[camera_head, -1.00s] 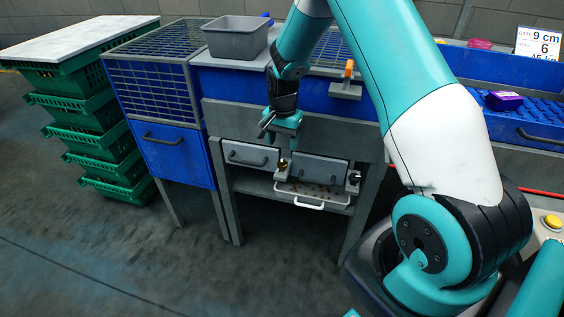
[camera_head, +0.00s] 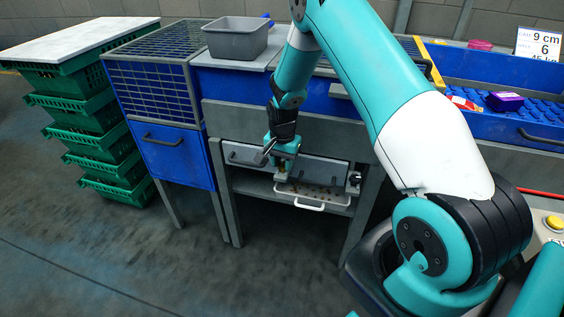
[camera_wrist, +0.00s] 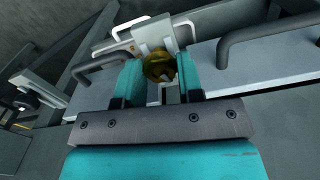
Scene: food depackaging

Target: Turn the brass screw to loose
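The brass screw (camera_wrist: 159,66) is a round brass knob at the front of the machine, seen in the wrist view between the two teal fingertips of my gripper (camera_wrist: 160,74). A finger is on each side, close to the knob's edges; I cannot tell whether they touch it.
A white-handled perforated tray (camera_head: 312,196) sits under the drawer front. A dark knob (camera_head: 354,179) is at its right end. Dark bar handles (camera_wrist: 95,66) stick out near my gripper. Green crates (camera_head: 100,115) stand at the far left.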

